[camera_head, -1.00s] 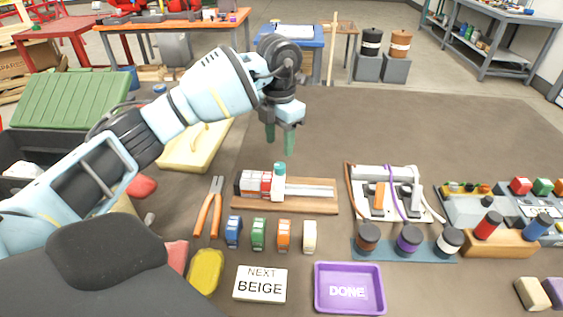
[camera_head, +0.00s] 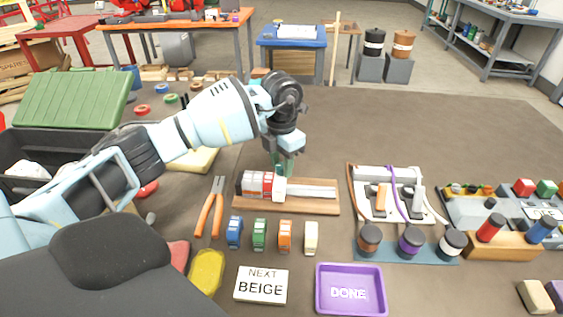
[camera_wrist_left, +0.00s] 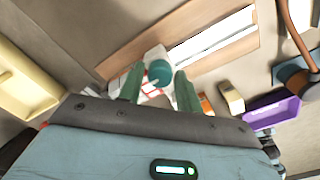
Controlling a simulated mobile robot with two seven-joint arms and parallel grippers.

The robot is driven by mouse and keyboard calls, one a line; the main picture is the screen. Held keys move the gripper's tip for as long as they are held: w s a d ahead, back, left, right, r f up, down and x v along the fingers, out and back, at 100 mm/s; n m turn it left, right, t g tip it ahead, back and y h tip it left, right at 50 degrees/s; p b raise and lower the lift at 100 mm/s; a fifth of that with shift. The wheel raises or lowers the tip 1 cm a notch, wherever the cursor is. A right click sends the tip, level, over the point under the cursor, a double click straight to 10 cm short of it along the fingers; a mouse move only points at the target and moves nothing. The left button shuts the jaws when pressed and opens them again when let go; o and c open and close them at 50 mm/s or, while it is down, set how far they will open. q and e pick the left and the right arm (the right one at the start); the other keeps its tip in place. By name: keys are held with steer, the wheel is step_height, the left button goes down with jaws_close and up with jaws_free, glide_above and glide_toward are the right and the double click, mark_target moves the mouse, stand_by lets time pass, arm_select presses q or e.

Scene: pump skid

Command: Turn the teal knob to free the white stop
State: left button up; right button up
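The white stop (camera_head: 279,190) stands on a wooden rail board (camera_head: 317,208), right against a row of red and white blocks (camera_head: 255,184). The teal knob sits on top of the stop. In the left wrist view the knob (camera_wrist_left: 159,72) shows between the fingertips, with the white stop (camera_wrist_left: 154,53) beside it. My left gripper (camera_head: 283,166) points down over the knob and largely hides it in the head view. In the left wrist view its green fingers (camera_wrist_left: 159,84) are apart, one on each side of the knob; I cannot tell whether they touch it. My right gripper is not in view.
Orange pliers (camera_head: 211,208) lie left of the board. Several coloured blocks (camera_head: 259,235) stand in front of it, with a "NEXT BEIGE" sign (camera_head: 261,285) and a purple "DONE" tray (camera_head: 350,290) nearer. A cable panel (camera_head: 384,208) stands to the right.

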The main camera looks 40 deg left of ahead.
arm_select(q)
steer(key=c, duration=0.6)
steer(key=shift+r+n+p, duration=0.2)
steer(key=shift+n+p, duration=0.35)
steer(key=shift+n, duration=0.05)
steer(key=n+p, duration=0.2)
steer(key=n, duration=0.1)
steer(key=shift+r, duration=0.15)
steer(key=n+p, duration=0.2)
steer(key=n, duration=0.1)
steer(key=shift+n+p, duration=0.6)
steer(key=shift+n, duration=0.3)
steer(key=n+p, duration=0.2)
steer(key=n, duration=0.2)
steer(key=shift+w, duration=0.1)
steer(key=shift+n+p, duration=0.3)
steer(key=shift+n, duration=0.3)
steer(key=shift+f+n+p, duration=0.25)
steer(key=shift+n+p, duration=0.15)
steer(key=shift+n, duration=1.3)
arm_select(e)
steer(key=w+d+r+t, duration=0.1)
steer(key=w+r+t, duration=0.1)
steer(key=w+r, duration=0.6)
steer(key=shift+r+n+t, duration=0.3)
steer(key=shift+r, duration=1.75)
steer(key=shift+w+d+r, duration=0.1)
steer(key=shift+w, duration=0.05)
